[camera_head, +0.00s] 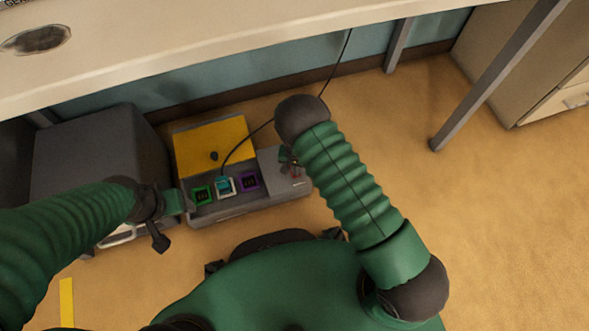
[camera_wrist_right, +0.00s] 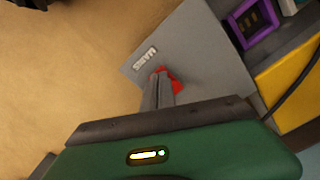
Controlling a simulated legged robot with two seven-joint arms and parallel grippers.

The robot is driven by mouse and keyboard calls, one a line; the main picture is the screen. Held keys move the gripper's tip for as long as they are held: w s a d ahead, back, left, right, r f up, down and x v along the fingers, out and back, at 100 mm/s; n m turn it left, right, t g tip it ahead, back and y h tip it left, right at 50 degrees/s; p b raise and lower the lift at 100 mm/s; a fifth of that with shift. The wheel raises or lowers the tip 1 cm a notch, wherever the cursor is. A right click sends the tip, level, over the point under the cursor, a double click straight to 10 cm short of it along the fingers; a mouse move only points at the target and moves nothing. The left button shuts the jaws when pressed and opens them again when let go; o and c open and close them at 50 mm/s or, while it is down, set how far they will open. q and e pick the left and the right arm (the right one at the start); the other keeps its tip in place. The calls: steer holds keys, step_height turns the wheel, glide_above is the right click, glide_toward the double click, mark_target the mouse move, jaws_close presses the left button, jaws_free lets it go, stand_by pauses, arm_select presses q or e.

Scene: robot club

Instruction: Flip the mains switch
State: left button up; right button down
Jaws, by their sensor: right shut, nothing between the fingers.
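The mains switch (camera_wrist_right: 170,75) is red and sits on a grey panel beside a "MAINS" label (camera_wrist_right: 145,58) in the right wrist view. My right gripper (camera_wrist_right: 158,85) is shut and empty, its fingertips right at the switch and covering part of it. I cannot tell whether they touch it or which way it is set. In the head view the grey power box (camera_head: 235,213) stands on the floor, and my right gripper (camera_head: 290,160) is over its right end, mostly hidden by my arm. My left gripper (camera_head: 172,203) is left of the box; its finger state is unclear.
The box has a yellow panel (camera_head: 212,140) and green (camera_head: 202,195), cyan (camera_head: 225,187) and purple (camera_head: 249,181) sockets. A black cable (camera_head: 240,146) runs up from it. A dark grey cabinet (camera_head: 90,150) stands left. A tabletop (camera_head: 200,45) overhangs behind; floor at right is clear.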

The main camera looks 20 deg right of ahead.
steer(key=shift+f, duration=0.2)
steer(key=shift+r, duration=0.1)
step_height(320, 180, up, 7)
steer(key=p, duration=0.6)
steer(key=shift+p, duration=0.3)
